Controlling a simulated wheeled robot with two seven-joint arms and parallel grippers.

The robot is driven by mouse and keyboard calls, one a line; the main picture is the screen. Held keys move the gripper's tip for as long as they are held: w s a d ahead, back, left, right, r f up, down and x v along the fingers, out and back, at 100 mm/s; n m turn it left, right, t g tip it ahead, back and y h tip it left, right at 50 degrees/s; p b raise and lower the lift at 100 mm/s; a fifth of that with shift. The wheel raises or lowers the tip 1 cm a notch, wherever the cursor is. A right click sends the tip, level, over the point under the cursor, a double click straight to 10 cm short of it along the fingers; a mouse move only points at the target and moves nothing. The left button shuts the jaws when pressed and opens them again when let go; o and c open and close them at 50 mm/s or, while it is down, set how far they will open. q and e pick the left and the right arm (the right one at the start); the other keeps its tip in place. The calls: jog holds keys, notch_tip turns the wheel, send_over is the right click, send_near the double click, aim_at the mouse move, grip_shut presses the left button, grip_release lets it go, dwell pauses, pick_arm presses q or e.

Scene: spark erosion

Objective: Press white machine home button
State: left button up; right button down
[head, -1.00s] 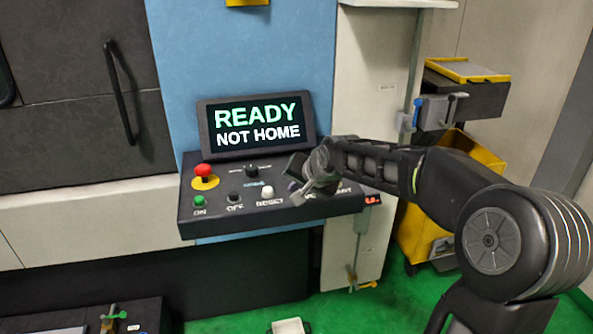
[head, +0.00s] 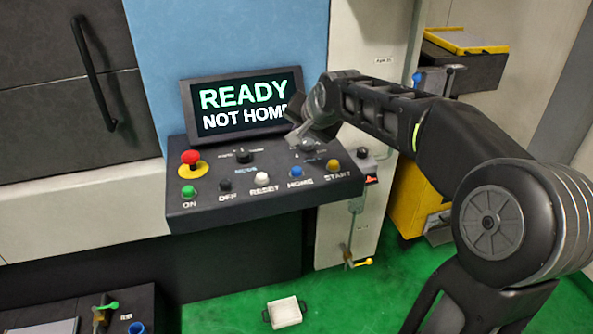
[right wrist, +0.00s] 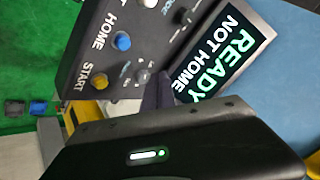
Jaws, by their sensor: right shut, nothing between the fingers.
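The control panel (head: 230,211) is a dark sloped box. Its blue button (head: 296,172) is labelled HOME, between the white RESET button (head: 262,179) and the yellow START button (head: 333,165). The blue button also shows in the right wrist view (right wrist: 122,41). The screen (head: 245,103) reads READY NOT HOME; its right edge is partly covered in the head view. My right gripper (head: 299,134) is shut and empty, above the back of the panel and beyond the blue button, apart from it. My left gripper is out of view.
A red emergency stop (head: 190,158) on a yellow base and a green ON button (head: 189,192) are at the panel's left. A black knob (head: 244,155) sits behind the button row. A white tray (head: 285,312) lies on the green floor. A yellow bin (head: 410,205) stands right.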

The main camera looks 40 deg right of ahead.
aim_at(298, 171)
notch_tip(298, 171, down, 8)
jog(key=b, duration=0.5)
jog(key=shift+r, duration=0.2)
dwell(1.7)
jog(key=shift+f+b, duration=0.35)
jog(key=shift+b, duration=0.3)
jog(key=shift+f+b, duration=0.45)
jog(key=shift+b, duration=0.05)
dwell(0.3)
jog(key=shift+r, duration=0.15)
jog(key=shift+r+p, duration=0.45)
jog(key=shift+r, duration=0.25)
jog(key=shift+r+p, duration=1.6)
jog(key=shift+r, duration=0.9)
